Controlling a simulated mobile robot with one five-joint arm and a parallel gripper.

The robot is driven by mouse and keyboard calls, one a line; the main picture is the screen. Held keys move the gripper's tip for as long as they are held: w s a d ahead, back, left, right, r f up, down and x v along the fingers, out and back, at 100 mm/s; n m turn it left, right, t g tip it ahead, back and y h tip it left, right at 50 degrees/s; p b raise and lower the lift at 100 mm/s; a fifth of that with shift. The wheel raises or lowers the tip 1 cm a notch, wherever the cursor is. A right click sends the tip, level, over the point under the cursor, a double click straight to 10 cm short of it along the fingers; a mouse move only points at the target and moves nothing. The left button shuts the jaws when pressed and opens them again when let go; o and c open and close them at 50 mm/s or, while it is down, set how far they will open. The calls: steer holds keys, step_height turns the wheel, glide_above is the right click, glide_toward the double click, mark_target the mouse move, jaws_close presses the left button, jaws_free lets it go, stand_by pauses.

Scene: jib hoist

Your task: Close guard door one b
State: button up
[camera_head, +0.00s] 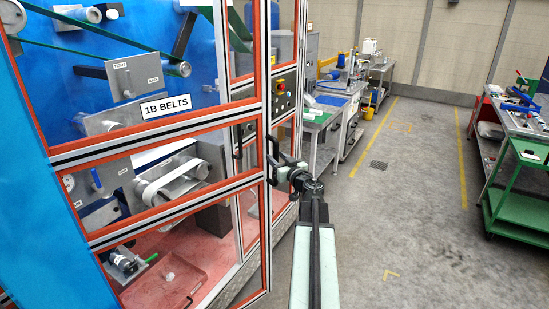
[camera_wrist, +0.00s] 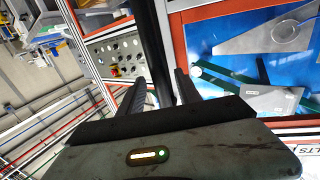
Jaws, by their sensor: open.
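Guard door one b (camera_head: 120,148) has an orange and silver frame with clear panes and a "1B BELTS" label (camera_head: 180,105). It fills the left of the head view and appears to stand ajar, its free edge out from the machine frame behind. A black bar handle (camera_head: 269,146) is on that edge. My gripper (camera_head: 277,166) is at the handle. In the wrist view, my gripper (camera_wrist: 158,88) is open, with one dark finger on each side of the black handle bar (camera_wrist: 152,45). Contact between fingers and bar cannot be told.
Belts and rollers (camera_head: 178,68) show behind the panes. A control panel (camera_head: 283,95) with buttons is on the machine behind the door. Workbenches (camera_head: 325,125) stand beyond it. A green cart (camera_head: 515,190) is at the right. The grey floor (camera_head: 400,210) between is clear.

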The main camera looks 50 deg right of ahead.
steer(key=shift+w+d, duration=0.2)
steer(key=shift+w, duration=0.4)
jaws_close()
stand_by(0.7)
steer(key=w+n+y, duration=0.4)
steer(key=w+y, duration=0.2)
steer(key=w, duration=2.1)
steer(key=shift+r+t+y, duration=0.15)
steer(key=shift+t+y, duration=0.15)
steer(key=shift+t, duration=0.1)
